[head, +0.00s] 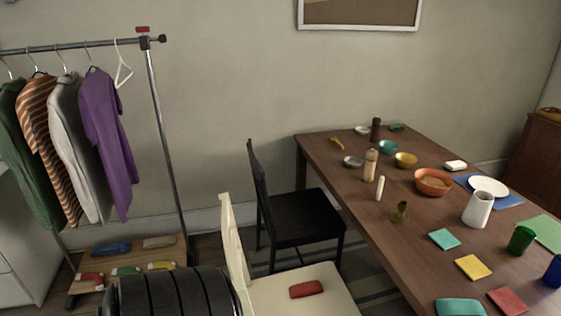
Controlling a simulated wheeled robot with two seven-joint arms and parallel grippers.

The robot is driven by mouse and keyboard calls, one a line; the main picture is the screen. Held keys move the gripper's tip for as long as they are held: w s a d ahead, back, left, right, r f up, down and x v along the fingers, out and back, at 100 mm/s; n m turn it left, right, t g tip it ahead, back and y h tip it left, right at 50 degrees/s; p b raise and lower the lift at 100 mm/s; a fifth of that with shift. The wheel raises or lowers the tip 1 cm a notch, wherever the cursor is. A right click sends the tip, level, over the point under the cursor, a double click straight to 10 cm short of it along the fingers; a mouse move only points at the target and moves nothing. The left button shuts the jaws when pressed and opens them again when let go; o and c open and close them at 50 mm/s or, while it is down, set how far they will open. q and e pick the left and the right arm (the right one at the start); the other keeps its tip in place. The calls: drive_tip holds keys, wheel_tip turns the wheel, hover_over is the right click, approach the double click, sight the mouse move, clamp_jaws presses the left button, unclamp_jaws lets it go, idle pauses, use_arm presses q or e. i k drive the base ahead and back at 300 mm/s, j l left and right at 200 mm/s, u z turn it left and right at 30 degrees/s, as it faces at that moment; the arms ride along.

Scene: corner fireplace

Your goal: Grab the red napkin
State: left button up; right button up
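A flat red napkin (508,301) lies near the front end of the wooden table, at the lower right of the head view. A yellow napkin (473,267) and a teal napkin (444,239) lie behind it in a slanting row. A folded red cloth-like item (306,289) lies on the seat of the cream chair. Neither of my grippers shows in the head view.
The wooden table (345,168) holds a white pitcher (478,209), a green cup (520,239), a blue cup (554,271) and an orange bowl (433,182). A black chair (300,216) and the cream chair (284,291) stand along its left side. A clothes rack (166,130) stands left.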

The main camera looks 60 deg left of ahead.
sight(313, 286)
drive_tip(key=u, duration=1.6)
